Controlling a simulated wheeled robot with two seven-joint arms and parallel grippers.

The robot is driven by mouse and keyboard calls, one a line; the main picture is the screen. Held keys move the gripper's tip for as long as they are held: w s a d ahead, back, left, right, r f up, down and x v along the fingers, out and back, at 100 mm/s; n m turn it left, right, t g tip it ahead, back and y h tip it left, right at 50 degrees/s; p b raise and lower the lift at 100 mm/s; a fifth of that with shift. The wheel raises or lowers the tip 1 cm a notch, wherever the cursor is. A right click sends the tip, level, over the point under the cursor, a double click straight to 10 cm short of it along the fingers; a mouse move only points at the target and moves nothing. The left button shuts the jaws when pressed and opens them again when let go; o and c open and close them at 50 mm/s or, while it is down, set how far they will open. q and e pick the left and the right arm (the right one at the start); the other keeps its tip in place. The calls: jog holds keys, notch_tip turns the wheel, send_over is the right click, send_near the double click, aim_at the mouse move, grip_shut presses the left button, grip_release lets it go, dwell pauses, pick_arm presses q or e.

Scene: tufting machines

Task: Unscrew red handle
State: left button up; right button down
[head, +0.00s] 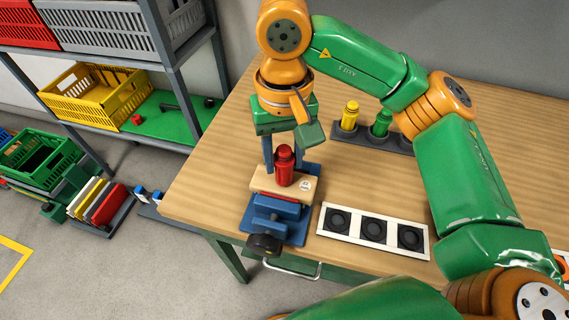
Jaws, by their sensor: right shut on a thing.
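The red handle (284,168) stands upright on a light wooden block (262,180). The block sits in a blue vise (274,222) with a black knob at its front. My right gripper (284,150) comes down from above, its fingers at the top of the red handle and shut on it. The fingertips are partly hidden by the gripper body. My left gripper is not in view.
A rack behind the vise holds a yellow handle (350,115) and a green handle (381,123). A white panel (391,251) with three black round sockets lies right of the vise. Shelves with a yellow crate (92,92) stand left of the wooden table (205,165).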

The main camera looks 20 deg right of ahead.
jog(key=c, duration=0.6)
grip_release()
jog(key=shift+o, duration=0.2)
jog(key=m, duration=0.4)
jog(key=shift+f, duration=0.1)
jog(key=m+b, duration=0.1)
jog(key=m, duration=1.2)
jog(key=shift+b, duration=0.3)
